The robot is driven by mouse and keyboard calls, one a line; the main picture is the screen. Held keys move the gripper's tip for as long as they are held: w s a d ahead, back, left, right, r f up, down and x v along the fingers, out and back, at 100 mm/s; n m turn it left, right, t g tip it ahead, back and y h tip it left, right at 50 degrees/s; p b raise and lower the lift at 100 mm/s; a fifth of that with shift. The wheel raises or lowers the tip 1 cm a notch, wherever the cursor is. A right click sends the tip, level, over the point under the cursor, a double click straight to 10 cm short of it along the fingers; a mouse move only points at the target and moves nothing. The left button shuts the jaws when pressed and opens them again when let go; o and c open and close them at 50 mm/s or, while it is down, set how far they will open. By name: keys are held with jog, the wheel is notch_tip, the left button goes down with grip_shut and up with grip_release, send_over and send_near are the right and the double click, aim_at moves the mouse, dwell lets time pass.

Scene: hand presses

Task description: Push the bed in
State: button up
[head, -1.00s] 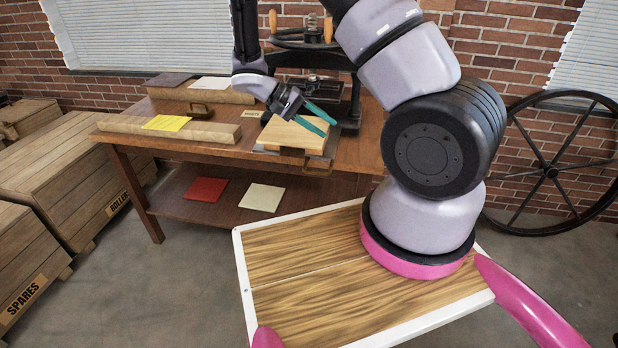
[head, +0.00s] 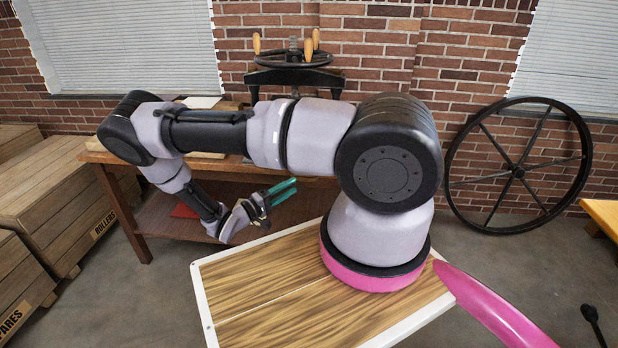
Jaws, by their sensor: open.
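The hand press (head: 290,76) stands at the back of the wooden table (head: 118,157), with a dark frame and a wheel with wooden handles on top. My arm crosses in front of it and hides its lower part, so I cannot see the bed or the wooden block on it. My gripper (head: 287,190) is in front of the table's near edge, low and pointing right. Its teal fingers are apart with nothing between them.
Wooden crates (head: 50,185) stand at the left. A large spoked wheel (head: 515,170) leans against the brick wall at the right. A yellowish table corner (head: 602,214) shows at the far right. Grey floor lies open between the table and my base.

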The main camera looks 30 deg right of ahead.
jog(key=x, duration=0.9)
jog(key=shift+d, duration=0.15)
jog(key=shift+c, duration=0.3)
grip_shut()
jog(key=shift+r, duration=0.1)
jog(key=shift+r, duration=0.1)
dwell(0.6)
